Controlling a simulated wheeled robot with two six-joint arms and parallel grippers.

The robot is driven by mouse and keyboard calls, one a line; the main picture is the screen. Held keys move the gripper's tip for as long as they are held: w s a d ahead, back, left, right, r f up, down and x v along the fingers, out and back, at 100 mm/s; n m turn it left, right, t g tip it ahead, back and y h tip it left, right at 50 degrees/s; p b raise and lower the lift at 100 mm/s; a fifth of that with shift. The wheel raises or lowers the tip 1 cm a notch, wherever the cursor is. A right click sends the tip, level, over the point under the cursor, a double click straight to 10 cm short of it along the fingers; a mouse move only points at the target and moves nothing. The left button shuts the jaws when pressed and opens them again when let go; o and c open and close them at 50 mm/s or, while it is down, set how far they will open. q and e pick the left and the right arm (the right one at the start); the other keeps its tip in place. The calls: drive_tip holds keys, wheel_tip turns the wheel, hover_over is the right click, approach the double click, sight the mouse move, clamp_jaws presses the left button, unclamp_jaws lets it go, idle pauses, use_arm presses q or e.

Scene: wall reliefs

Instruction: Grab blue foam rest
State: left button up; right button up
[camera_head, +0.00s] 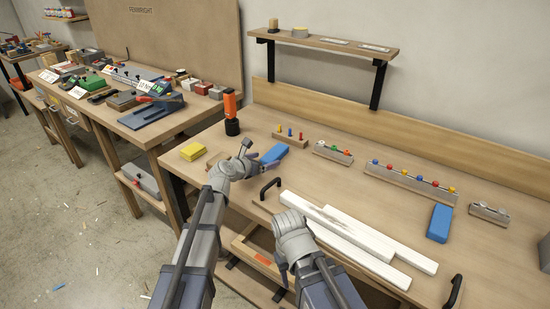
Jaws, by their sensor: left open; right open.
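Two blue blocks are on the workbench (477,268). One blue block (275,153) lies at the bench's left part, just right of my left gripper (250,153). The other blue block (440,222) lies at the right, well away from both grippers. I cannot tell from looks which one is the foam rest. My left gripper is open, with its fingers close to the nearer blue block; whether they touch it I cannot tell. My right gripper (284,262) is open and low at the bench's front edge, its fingers partly hidden by the hand.
White bars (350,235) lie by the front edge, beside a black handle (270,187). A yellow block (192,151) and an orange-and-black tool (231,113) are at the left. Peg racks (410,181) line the back, below a shelf (325,43).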

sight(270, 157)
use_arm(q)
drive_tip(key=shift+b+x, duration=0.9)
drive_tip(key=shift+x, duration=1.65)
drive_tip(key=shift+r, duration=0.15)
drive_tip(key=shift+c, duration=0.3)
drive_tip(key=c, duration=1.4)
